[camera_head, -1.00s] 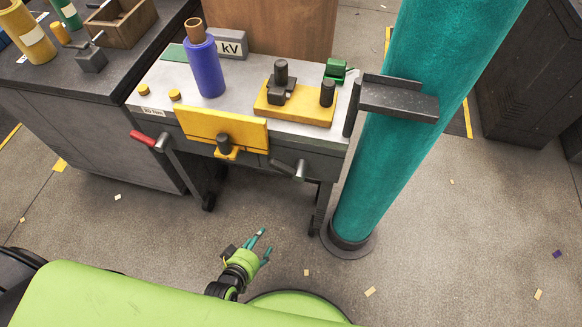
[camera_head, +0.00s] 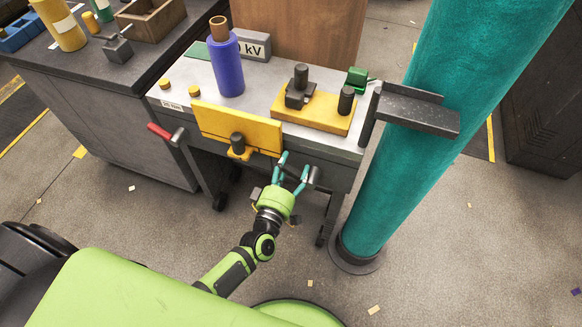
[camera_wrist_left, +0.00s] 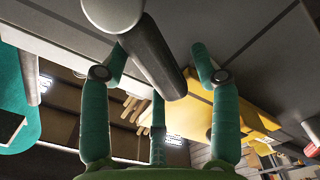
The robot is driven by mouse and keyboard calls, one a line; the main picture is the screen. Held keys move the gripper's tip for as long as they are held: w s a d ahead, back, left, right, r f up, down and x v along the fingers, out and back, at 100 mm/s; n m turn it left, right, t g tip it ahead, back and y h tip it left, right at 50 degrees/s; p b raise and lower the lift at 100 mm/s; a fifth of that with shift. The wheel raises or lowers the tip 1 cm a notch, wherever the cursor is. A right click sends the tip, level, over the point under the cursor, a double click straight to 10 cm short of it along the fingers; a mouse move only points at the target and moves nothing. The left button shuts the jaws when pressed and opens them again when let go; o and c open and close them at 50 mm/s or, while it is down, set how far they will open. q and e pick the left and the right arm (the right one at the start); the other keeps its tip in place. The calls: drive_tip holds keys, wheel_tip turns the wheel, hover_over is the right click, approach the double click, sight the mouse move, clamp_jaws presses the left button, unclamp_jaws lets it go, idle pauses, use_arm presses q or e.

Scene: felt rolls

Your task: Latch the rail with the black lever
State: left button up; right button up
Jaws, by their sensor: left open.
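The black lever (camera_wrist_left: 155,58) is a dark cylinder on a round grey hub (camera_wrist_left: 112,12) in the left wrist view. In the head view its grey end (camera_head: 314,176) shows on the cart's front, right of the yellow rail plate (camera_head: 240,128); the rest is mostly hidden by my fingers. My left gripper (camera_head: 294,163) is open at the lever. In the wrist view its fingers (camera_wrist_left: 158,57) are spread on either side of the lever; I cannot tell whether they touch it.
A red-handled lever (camera_head: 160,131) is on the cart's left front. A blue roll (camera_head: 227,65) and a yellow block with black posts (camera_head: 318,110) stand on the cart top. A large teal roll (camera_head: 405,150) rises close on the right.

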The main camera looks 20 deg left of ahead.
use_arm(q)
drive_tip(key=shift+w, duration=0.1)
drive_tip(key=c, duration=1.2)
clamp_jaws()
use_arm(e)
drive_tip(key=shift+d, duration=0.25)
